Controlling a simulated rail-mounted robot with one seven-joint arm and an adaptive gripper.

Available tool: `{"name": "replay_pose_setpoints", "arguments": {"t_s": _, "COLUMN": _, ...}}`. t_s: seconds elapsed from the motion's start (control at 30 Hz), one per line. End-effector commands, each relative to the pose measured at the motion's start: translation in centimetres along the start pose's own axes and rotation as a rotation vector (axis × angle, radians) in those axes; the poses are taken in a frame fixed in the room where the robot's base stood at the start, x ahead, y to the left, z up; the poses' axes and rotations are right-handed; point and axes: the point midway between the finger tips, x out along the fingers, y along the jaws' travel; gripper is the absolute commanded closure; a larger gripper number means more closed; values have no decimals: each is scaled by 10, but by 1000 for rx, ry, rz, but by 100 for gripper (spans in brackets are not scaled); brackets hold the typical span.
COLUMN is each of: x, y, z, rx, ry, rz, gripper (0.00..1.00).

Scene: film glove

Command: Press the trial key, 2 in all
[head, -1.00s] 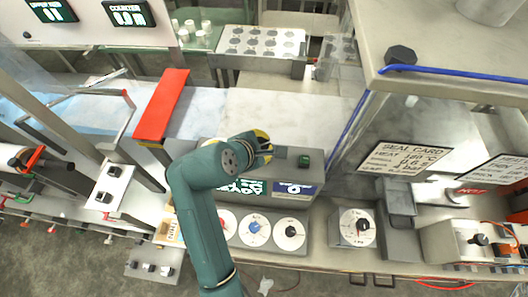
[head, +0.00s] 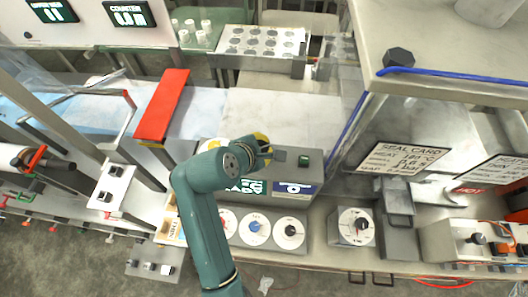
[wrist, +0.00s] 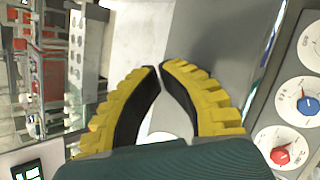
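A small dark green key (head: 304,160) sits on top of a grey control box (head: 313,178); no label on it is readable, so I cannot tell for sure that it is the trial key. My gripper (head: 268,151) is over the box's upper left part, to the left of the green key and apart from it. In the wrist view, the yellow fingers with black pads (wrist: 160,68) meet almost at their tips, with nothing held between them. The green key is not recognisable in the wrist view.
The box front has a green display (head: 245,186), partly hidden by my arm, and a blue display (head: 294,189). White dials (head: 290,231) stand below. A red bar (head: 162,105) is at the left. A clear panel and seal card (head: 403,158) are at the right.

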Motion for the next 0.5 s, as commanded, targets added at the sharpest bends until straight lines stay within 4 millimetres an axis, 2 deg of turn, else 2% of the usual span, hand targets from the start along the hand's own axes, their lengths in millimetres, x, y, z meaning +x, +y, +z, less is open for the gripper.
{"name": "replay_pose_setpoints", "arguments": {"t_s": 0.5, "x": 5, "y": -4, "z": -3, "rx": -1, "ry": 0, "rz": -1, "gripper": 100}}
